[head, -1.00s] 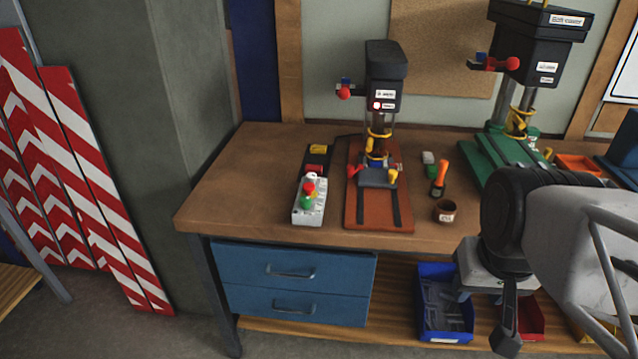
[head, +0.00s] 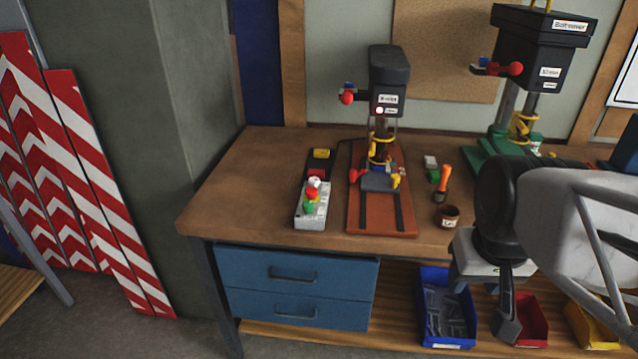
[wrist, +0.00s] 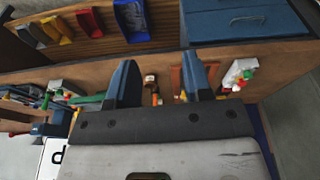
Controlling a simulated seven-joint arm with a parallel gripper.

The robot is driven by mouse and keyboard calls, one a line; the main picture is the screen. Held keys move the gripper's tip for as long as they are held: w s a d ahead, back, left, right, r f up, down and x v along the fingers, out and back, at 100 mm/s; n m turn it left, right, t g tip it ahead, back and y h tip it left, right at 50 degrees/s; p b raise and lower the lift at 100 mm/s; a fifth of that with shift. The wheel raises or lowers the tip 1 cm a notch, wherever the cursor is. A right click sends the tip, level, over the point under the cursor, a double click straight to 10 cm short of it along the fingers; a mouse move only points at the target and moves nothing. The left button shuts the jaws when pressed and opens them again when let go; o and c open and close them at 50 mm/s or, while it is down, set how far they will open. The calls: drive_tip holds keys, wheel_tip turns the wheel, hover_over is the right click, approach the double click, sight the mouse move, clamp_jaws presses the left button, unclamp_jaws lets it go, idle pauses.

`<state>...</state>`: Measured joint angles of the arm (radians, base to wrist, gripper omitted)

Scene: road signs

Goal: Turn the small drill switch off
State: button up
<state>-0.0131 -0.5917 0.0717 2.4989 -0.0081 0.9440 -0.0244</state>
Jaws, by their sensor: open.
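The small drill (head: 388,85) stands on a reddish-brown base (head: 365,215) on the workbench, with a pale round lamp on its dark head. Left of the base lies a light grey control box (head: 311,216) with white, red and green knobs on top; it also shows in the wrist view (wrist: 236,78). Which knob is the switch, and its position, I cannot tell. My gripper (wrist: 160,76) is open and empty, its two blue-grey fingers apart in the wrist view. In the head view it hangs at the bench's front edge, right of the control box and apart from it.
A larger green-based drill (head: 540,50) stands at the back right. A brown cup (head: 447,216) and an orange-handled tool (head: 443,180) lie between the drills. Blue drawers (head: 295,285) and a blue bin (head: 446,305) sit below. The bench's left end is clear.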

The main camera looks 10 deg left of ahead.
drive_tip(key=w+a+r+n+g, duration=0.15)
drive_tip(key=w+a+n, duration=0.3)
drive_tip(key=w, duration=0.75)
drive_tip(key=n+g, duration=0.2)
drive_tip(key=n, duration=0.7)
hover_over(308, 203)
drive_tip(key=f, duration=1)
drive_tip(key=shift+w+d+f, duration=0.15)
drive_tip(key=shift+d+f, duration=0.05)
drive_tip(key=shift+d, duration=0.1)
drive_tip(key=shift+w+a+f, duration=0.1)
drive_tip(key=shift+w+a, duration=0.05)
drive_tip(key=shift+a, duration=0.1)
drive_tip(key=shift+s+f, duration=0.2)
drive_tip(key=shift+f, duration=3.75)
